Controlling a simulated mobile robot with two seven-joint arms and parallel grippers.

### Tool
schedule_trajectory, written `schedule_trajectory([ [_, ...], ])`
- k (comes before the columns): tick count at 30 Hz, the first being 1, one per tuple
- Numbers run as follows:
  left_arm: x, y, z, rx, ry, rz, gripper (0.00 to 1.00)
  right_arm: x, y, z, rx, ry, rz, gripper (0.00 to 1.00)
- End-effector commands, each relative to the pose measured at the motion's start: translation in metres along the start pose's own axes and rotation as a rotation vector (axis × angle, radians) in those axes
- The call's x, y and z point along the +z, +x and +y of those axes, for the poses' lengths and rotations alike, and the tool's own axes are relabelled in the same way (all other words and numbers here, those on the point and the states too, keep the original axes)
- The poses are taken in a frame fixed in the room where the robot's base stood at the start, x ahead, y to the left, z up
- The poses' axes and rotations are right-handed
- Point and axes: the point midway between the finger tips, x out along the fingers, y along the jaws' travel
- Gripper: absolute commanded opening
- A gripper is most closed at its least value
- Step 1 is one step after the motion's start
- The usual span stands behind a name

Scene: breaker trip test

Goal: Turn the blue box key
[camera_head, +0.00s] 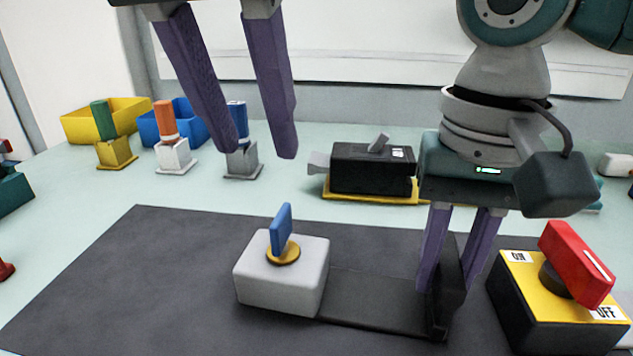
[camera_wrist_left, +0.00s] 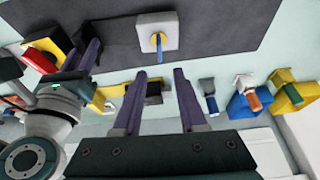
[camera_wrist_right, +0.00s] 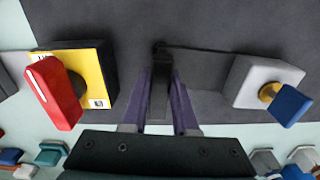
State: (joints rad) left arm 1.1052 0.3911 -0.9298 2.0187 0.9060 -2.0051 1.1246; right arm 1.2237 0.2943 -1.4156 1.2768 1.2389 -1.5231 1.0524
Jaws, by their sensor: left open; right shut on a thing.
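The blue key (camera_head: 281,228) stands upright in a yellow ring on top of a light grey box (camera_head: 282,278) on the dark mat. It also shows in the left wrist view (camera_wrist_left: 159,47) and the right wrist view (camera_wrist_right: 291,104). A flat dark bar (camera_head: 372,301) runs from the box to a dark upright piece (camera_head: 449,290). My right gripper (camera_head: 450,290) is shut on this upright piece, as the right wrist view (camera_wrist_right: 160,100) also shows. My left gripper (camera_head: 262,150) is open and empty, above and behind the key, apart from it.
A yellow-topped switch box (camera_head: 520,285) with a red handle (camera_head: 578,264) stands close right of my right gripper. A black device (camera_head: 372,170) sits behind. Orange (camera_head: 165,118) and green (camera_head: 103,119) handled pieces and yellow and blue bins stand back left. The mat's left side is clear.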

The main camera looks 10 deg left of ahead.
Motion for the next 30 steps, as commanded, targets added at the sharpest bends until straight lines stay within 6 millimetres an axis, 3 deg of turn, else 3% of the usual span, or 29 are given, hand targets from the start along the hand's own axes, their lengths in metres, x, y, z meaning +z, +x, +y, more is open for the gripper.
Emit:
schedule_trajectory([
  [15,0.001,0.095,0.0,-0.002,0.0,-0.003,0.41,0.0,0.0,0.0,-0.001,0.0,0.001,0.0],
  [21,0.001,0.112,0.0,0.0,0.001,-0.002,0.41,0.0,0.0,0.0,-0.001,0.0,0.001,0.0],
  [30,0.001,0.114,0.0,0.002,0.001,0.0,0.4,0.0,0.0,0.0,-0.001,0.0,0.001,0.0],
])
